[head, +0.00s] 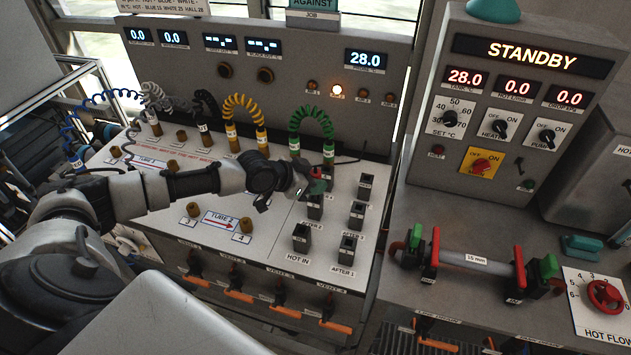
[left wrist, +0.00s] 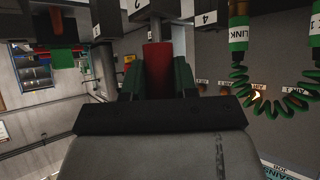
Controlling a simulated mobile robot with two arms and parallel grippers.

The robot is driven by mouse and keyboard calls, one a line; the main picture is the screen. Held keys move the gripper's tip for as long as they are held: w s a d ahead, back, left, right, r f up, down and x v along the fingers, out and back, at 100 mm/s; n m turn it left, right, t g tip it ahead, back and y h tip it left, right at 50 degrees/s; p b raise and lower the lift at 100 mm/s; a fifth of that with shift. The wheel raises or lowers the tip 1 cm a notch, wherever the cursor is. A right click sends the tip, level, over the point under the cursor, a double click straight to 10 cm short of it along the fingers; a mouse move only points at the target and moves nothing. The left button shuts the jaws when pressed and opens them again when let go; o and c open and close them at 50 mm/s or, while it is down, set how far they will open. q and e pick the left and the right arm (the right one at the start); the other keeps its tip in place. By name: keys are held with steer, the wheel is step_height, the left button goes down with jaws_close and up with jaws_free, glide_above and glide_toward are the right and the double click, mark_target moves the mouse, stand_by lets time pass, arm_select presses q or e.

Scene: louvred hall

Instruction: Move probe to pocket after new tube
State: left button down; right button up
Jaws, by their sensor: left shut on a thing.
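My left gripper (head: 318,186) is over the pocket block on the sloping panel. It is shut on the red probe (left wrist: 157,72), which shows between its green-edged fingers in the left wrist view. The probe's end points at a dark pocket; I cannot tell whether it is inside. Black pockets stand in two columns: the HOT IN pocket (head: 302,236) and the AFTER 1 pocket (head: 347,247) are at the front. Further back, the right column has a middle pocket (head: 357,214) and a rear pocket (head: 367,186); their labels are too small to read. My right gripper is out of view.
Yellow (head: 243,108) and green (head: 311,122) coiled hoses arch behind the pockets. Brass stubs marked 3 (head: 193,209) and 4 (head: 242,226) stand left. A tube marked 15 mm (head: 477,260) lies in red and green clamps on the right bench, beneath the STANDBY console (head: 490,150).

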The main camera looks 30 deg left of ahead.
arm_select(q)
steer(key=shift+r+p, duration=5.1)
steer(key=shift+r, duration=1.15)
